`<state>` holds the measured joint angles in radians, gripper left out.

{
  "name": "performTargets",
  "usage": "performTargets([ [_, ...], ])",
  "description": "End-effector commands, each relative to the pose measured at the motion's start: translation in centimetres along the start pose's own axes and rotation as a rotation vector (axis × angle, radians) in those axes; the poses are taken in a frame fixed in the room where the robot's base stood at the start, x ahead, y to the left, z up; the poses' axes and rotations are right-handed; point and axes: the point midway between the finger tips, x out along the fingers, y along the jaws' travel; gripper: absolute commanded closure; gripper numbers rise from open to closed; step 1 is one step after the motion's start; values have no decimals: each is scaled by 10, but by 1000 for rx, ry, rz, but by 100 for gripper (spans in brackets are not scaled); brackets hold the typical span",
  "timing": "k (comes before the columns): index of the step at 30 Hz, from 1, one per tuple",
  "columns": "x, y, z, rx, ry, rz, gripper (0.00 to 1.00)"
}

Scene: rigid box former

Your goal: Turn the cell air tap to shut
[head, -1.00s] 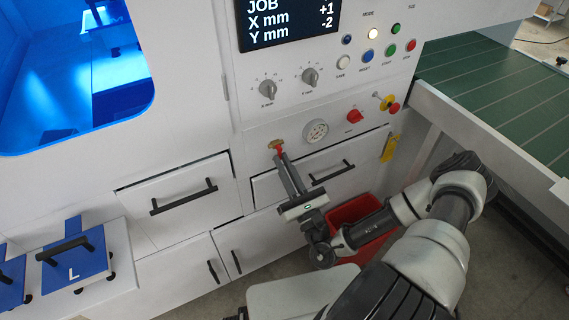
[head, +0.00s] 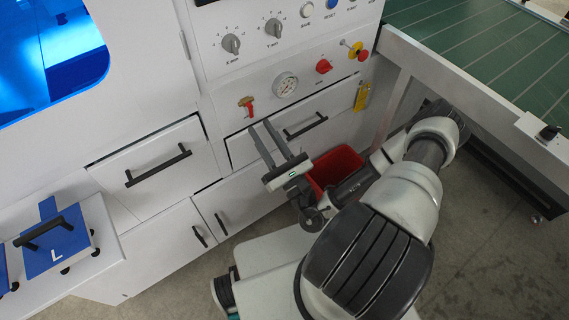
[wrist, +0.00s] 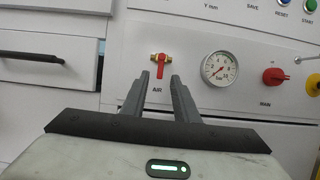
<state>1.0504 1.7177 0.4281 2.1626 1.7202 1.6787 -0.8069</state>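The air tap (head: 247,105) is on the white machine front, left of the round gauge. It has a brass body and a red lever handle. In the wrist view the tap (wrist: 160,64) sits above the AIR label, with its brass body level and its red lever pointing straight down, crosswise to the body. My gripper (head: 259,125) is open and empty, just below and in front of the tap. In the wrist view my gripper's (wrist: 160,76) fingertips are spread on either side below the lever, with no contact visible.
A pressure gauge (head: 285,85) and a red MAIN knob (head: 323,66) are right of the tap. Drawers with black bar handles (head: 306,125) are below. A red bin (head: 338,166) stands on the floor behind my arm. A conveyor (head: 480,45) is at right.

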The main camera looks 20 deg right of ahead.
Motion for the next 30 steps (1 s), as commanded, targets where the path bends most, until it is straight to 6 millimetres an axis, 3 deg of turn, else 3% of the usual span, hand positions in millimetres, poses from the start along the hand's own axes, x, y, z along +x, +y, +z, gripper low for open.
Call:
performTargets([
  [9,-80,0,-1,1,4,-3,73],
  [15,-118,0,-1,0,3,-3,73],
  [21,-134,0,0,1,1,-1,73],
  [30,-137,0,0,1,1,0,73],
])
